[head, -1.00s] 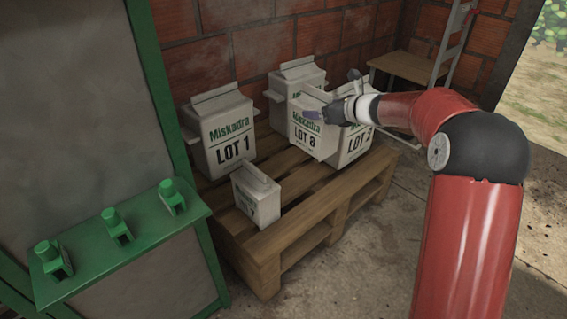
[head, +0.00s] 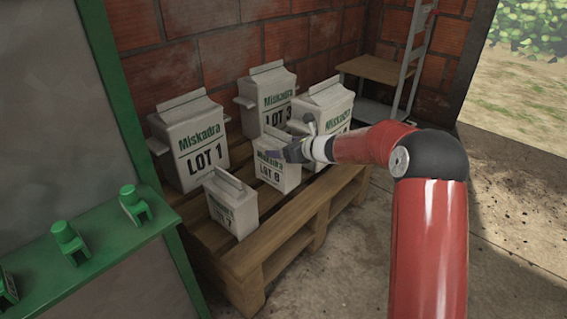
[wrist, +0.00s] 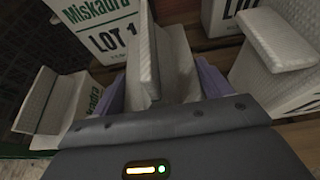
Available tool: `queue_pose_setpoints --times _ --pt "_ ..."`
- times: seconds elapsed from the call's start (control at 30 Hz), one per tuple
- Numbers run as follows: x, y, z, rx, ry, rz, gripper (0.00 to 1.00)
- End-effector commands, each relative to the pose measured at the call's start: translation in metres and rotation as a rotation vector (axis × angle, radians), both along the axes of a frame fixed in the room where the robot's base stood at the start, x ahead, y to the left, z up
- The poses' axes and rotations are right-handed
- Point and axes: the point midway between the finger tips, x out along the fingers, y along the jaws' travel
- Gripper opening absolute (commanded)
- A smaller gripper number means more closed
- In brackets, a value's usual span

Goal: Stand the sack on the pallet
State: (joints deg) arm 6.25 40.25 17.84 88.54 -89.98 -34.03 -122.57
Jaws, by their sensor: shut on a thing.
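The white sack marked LOT 8 (head: 274,174) is upright over the pallet (head: 290,221), in the gap between the other sacks. Its base is at or very near the slats; I cannot tell if it touches. My gripper (head: 294,152) is shut on its top from the right. In the wrist view my purple fingers (wrist: 164,88) stand on both sides of the sack's pale top fin (wrist: 145,58). The lower part of the held sack is hidden there by the gripper body.
Sacks LOT 1 (head: 190,145), LOT 3 (head: 268,100), LOT 7 (head: 231,203) and another large sack (head: 325,105) stand close around on the pallet. A green-framed panel with a ledge (head: 90,249) is at left. A brick wall (head: 230,43) is behind.

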Motion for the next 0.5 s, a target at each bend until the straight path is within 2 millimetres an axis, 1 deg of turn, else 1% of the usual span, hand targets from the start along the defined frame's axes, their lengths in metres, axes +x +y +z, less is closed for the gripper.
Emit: queue_pose_setpoints --times 0.07,0.13,0.33,0.4,0.5 --pt "0.0 0.0 -0.001 0.002 -0.004 0.0 0.06" --pt "0.001 0.0 -0.008 0.003 -0.002 -0.001 0.06" --pt "0.0 0.0 -0.037 0.004 0.0 -0.001 0.06" --pt "0.0 0.0 -0.042 0.004 -0.002 0.0 0.06" --pt "0.001 0.0 -0.044 0.003 -0.004 -0.001 0.06"
